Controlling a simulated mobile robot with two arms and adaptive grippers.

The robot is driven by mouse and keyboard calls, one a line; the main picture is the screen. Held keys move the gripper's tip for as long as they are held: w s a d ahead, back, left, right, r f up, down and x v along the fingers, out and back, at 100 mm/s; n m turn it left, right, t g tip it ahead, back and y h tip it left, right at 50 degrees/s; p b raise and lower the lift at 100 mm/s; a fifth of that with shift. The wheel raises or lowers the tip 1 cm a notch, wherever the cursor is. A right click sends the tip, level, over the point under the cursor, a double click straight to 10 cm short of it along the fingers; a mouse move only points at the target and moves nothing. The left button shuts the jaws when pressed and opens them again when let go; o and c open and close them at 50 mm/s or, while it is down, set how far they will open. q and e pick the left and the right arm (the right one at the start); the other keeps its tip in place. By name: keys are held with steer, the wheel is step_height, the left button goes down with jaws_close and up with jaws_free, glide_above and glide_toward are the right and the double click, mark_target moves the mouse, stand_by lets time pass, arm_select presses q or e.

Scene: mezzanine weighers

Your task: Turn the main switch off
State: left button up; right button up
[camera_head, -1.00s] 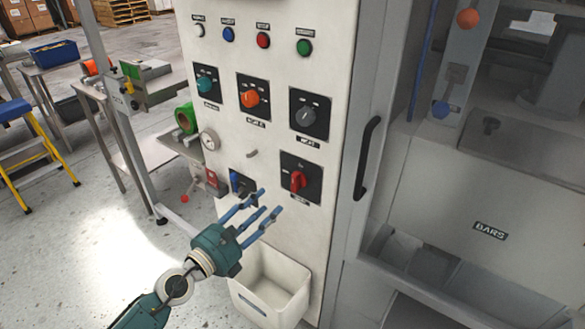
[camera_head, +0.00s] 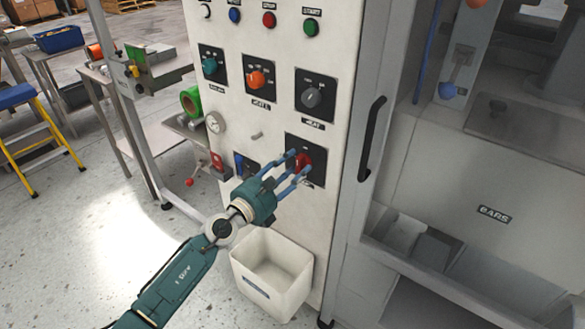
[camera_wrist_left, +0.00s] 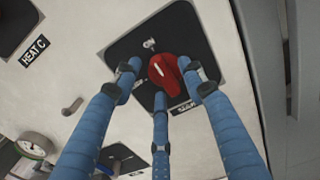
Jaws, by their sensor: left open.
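The main switch is a red rotary knob (camera_head: 303,161) on a black square plate (camera_head: 318,146), low on the right side of the white panel. In the left wrist view the red knob (camera_wrist_left: 165,73) has a pale mark and the word ON stands above it. The knob appears turned roughly toward ON. My left gripper (camera_head: 296,166) is open, its blue fingers around the knob from the front. It also shows in the left wrist view (camera_wrist_left: 162,85), with two fingers at the sides and one below. I cannot tell whether they touch the knob. The fingers partly hide the label below.
A grey knob (camera_head: 312,97), an orange knob (camera_head: 257,80) and a teal knob (camera_head: 210,66) sit above on the panel. A black door handle (camera_head: 371,138) is close on the right. A white bin (camera_head: 268,290) hangs below the arm. A gauge (camera_head: 215,122) is at the left.

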arm_select(q)
steer(key=shift+c, duration=0.8)
jaws_close()
steer(key=n+p, duration=0.1)
steer(key=n, duration=0.5)
steer(key=n+p, duration=0.2)
steer(key=n, duration=0.4)
steer(key=f+n+p, duration=0.1)
steer(key=n+p, duration=0.1)
steer(key=n, duration=0.3)
steer(key=shift+f+n, duration=0.1)
steer(key=shift+n, duration=0.3)
arm_select(e)
steer(key=r, duration=0.2)
steer(key=s+r, duration=0.1)
steer(key=r, duration=0.2)
steer(key=shift+s+d, duration=0.1)
steer(key=shift+d, duration=0.05)
arm_select(q)
steer(key=shift+o, duration=0.5)
jaws_free()
steer(key=shift+o, duration=0.3)
